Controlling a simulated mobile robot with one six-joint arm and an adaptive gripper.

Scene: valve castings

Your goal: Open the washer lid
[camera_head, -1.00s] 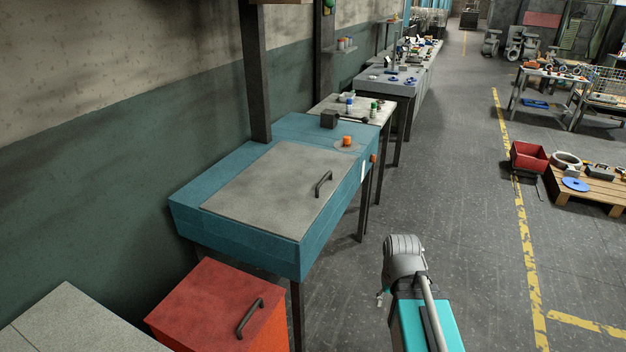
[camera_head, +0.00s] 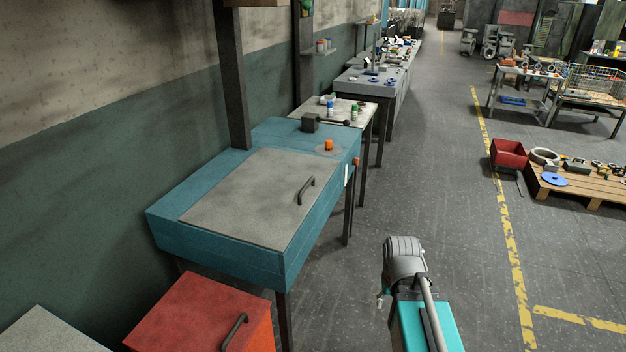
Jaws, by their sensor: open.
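The washer (camera_head: 218,262) is a teal, box-shaped bench on dark legs along the left wall. Its grey lid (camera_head: 240,195) lies flat and shut on top, with a dark bar handle (camera_head: 306,190) near its right edge. An orange knob (camera_head: 328,145) sits on the washer's top behind the lid. My folded arm shows at the bottom centre, right of the washer and apart from it. I cannot make out my gripper's fingers in this view. Nothing touches the lid or its handle.
A red box (camera_head: 195,310) with a dark handle stands just in front of the washer. A dark post (camera_head: 232,90) rises behind the washer's far left edge. Open grey floor (camera_head: 440,180) lies to the right, up to a pallet (camera_head: 590,190) and a red bin (camera_head: 508,153).

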